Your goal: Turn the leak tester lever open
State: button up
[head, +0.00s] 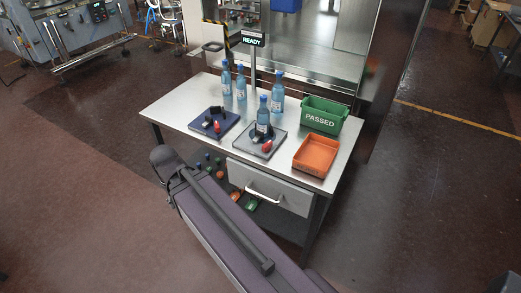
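Two small bench devices stand on the metal table. The left device is a dark blue base (200,122) with a black fitting and a red knob (217,127). The right device is a grey base (247,146) with a blue bottle (263,117) upright on it and a red knob (267,146) in front of the bottle. The frame does not show which is the leak tester. The red knobs may be lever ends; their positions are too small to read. My gripper's fingers are not visible in the head view.
Several blue bottles (241,88) stand at the table's back below a READY sign (254,40). A green PASSED bin (322,116) and an orange tray (315,155) sit on the right. The steel tabletop (180,105) is bare at left. A drawer (270,188) faces front.

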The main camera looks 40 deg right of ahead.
aim_at(266, 148)
jog(key=u, duration=0.15)
jog(key=k, duration=0.9)
jog(key=z, duration=1.7)
jog(key=i, duration=1)
jog(key=z, duration=0.05)
